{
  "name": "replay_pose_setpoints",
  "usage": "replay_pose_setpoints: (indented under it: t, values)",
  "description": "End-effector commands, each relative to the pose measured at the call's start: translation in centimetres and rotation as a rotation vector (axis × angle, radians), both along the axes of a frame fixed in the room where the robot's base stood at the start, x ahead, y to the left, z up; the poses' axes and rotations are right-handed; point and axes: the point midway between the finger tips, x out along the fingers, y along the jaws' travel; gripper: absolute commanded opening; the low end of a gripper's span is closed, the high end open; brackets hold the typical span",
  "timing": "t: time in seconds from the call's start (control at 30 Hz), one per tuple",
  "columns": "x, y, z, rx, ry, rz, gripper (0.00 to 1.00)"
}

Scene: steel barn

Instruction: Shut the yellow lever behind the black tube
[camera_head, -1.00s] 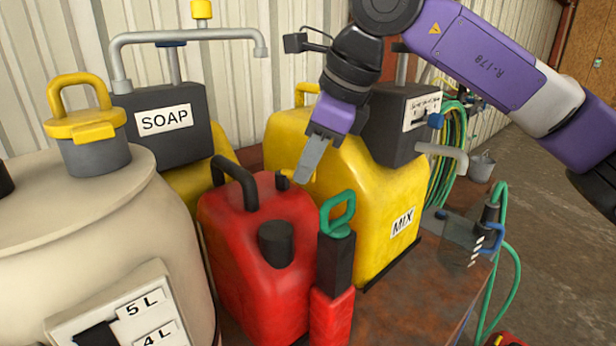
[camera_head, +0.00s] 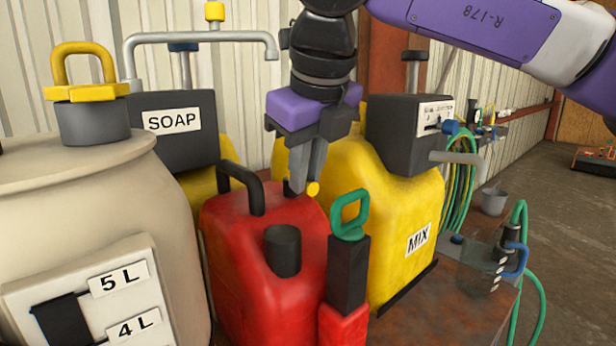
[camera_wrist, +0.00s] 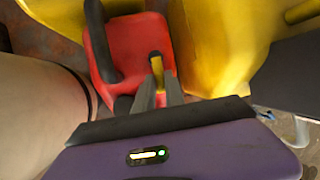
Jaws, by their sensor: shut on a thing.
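The red can (camera_head: 257,232) stands on the bench with a black carrying handle (camera_head: 243,183) and a short black tube (camera_head: 282,250) on its front. The yellow lever (camera_head: 313,189) sits at the can's top right, behind the tube; only its rounded end shows in the head view. My gripper (camera_head: 302,186) points down and is shut on it. In the wrist view the yellow lever (camera_wrist: 157,74) lies between the two grey fingertips, next to a small black part. The fingers hide part of the lever, and its exact angle is hard to tell.
A green-handled tool (camera_head: 348,260) stands close at the can's right front. A yellow MIX container (camera_head: 385,225) stands right behind my gripper. A cream tank (camera_head: 95,220) is at left, with a SOAP container (camera_head: 172,130) behind. Bare bench (camera_head: 440,300) shows at right.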

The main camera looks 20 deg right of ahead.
Motion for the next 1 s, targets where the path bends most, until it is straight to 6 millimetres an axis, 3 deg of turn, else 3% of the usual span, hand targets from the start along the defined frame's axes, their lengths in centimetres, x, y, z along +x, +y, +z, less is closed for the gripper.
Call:
replay_pose_setpoints:
  t: [0.47,0.5,0.6,1.0]
  values:
    - [-0.09,-0.02,0.00,-0.001,0.003,-0.015,0.00]
    - [-0.09,-0.01,0.00,-0.001,0.003,-0.015,0.20]
    - [-0.08,0.01,0.01,-0.001,0.002,-0.014,0.36]
    - [-0.28,0.06,0.72,-0.001,-0.001,-0.014,0.36]
